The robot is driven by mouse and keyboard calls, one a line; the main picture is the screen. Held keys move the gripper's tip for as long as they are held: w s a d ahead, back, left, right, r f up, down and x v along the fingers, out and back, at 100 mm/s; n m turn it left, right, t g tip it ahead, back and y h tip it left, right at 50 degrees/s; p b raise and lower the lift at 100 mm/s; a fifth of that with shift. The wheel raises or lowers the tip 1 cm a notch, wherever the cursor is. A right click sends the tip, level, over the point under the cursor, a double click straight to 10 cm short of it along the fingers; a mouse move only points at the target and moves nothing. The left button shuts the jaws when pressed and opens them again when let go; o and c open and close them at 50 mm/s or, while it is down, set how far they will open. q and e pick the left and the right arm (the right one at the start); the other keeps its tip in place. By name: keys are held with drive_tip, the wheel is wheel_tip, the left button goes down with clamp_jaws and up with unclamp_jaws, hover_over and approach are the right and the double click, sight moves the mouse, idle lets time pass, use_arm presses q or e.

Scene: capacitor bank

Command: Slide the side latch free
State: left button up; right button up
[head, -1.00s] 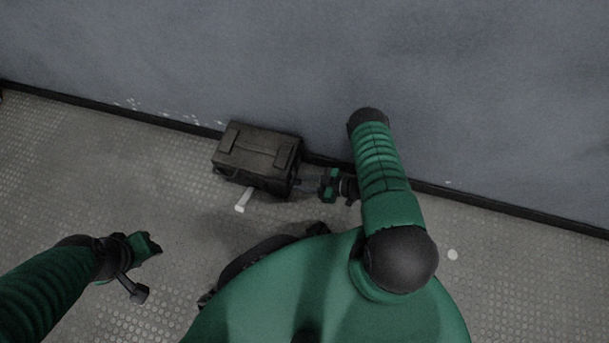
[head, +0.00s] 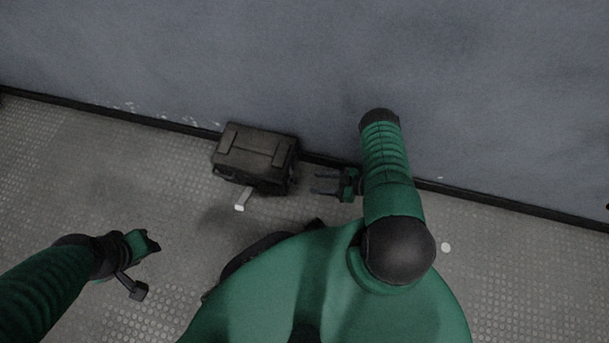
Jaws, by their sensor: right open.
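The capacitor bank (head: 256,152) is a dark box on the floor against the wall. A pale lever or handle (head: 242,199) sticks out from its front side, low down. The side latch cannot be made out clearly; the box's right side is dark and mostly turned away. My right gripper (head: 318,183) is to the right of the box, open and empty, its two fingers pointing left at the box with a gap between. My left gripper (head: 155,246) is at the lower left, well away from the box; its finger opening does not show clearly.
The grey wall (head: 300,60) rises right behind the box, with a dark skirting (head: 480,202) along its foot. The textured floor (head: 90,160) is clear left of the box. A small white disc (head: 445,247) lies on the floor at right.

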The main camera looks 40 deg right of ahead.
use_arm(q)
drive_tip(key=p+v, duration=0.2)
drive_tip(key=v, duration=0.1)
drive_tip(key=shift+w+r, duration=0.3)
drive_tip(key=shift+r, duration=0.05)
use_arm(e)
drive_tip(key=v, duration=0.9)
drive_tip(key=shift+f, duration=0.15)
